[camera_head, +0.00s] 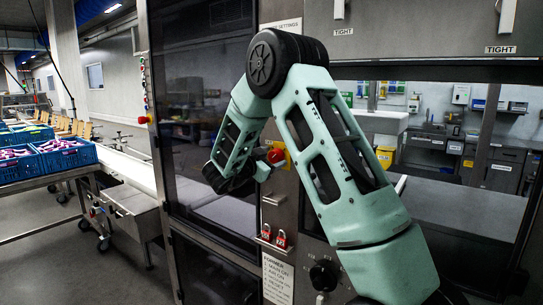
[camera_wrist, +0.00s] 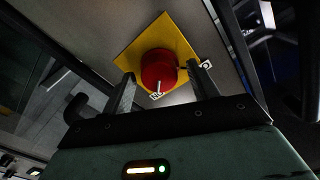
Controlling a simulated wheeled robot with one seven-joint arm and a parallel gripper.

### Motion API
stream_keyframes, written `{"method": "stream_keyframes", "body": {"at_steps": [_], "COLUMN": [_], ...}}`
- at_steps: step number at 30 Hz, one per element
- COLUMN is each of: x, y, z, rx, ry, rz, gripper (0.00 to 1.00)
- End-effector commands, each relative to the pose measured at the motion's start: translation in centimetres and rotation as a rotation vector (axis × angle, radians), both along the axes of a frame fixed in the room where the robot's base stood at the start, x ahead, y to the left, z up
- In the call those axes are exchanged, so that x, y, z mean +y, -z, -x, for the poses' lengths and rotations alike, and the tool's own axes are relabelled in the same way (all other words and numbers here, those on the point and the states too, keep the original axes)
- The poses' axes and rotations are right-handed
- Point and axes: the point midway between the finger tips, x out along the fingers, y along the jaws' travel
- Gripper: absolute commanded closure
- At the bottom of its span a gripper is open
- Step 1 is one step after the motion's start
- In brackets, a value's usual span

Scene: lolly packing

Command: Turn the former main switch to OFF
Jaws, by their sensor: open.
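A red rotary switch (camera_head: 275,156) on a yellow plate sits on the grey machine column in the head view, just right of my gripper (camera_head: 258,164). In the wrist view the red knob (camera_wrist: 158,68) and its square yellow plate (camera_wrist: 183,45) lie ahead of my gripper (camera_wrist: 161,78). My gripper is open, with one finger on each side of the knob. I cannot tell whether the fingers touch it. A small white mark shows on the knob's near edge; its lettering and the switch position are unreadable.
Below on the column are red padlocks (camera_head: 273,238), a white label sheet headed FORMER (camera_head: 278,278) and a black dial (camera_head: 323,275). A dark glass door (camera_head: 200,80) stands left of the column. Blue crates (camera_head: 65,155) stand on a table at far left.

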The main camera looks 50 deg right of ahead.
Motion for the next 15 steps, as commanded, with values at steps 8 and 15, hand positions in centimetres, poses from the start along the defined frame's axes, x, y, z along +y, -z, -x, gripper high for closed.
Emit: {"method": "stream_keyframes", "body": {"at_steps": [8, 15], "x": [-0.1, -0.09], "y": [0.04, 0.04], "z": [-0.01, 0.0], "rx": [0.0, 0.0], "ry": [0.0, 0.0], "rz": [0.0, 0.0], "gripper": [0.46, 0.85]}}
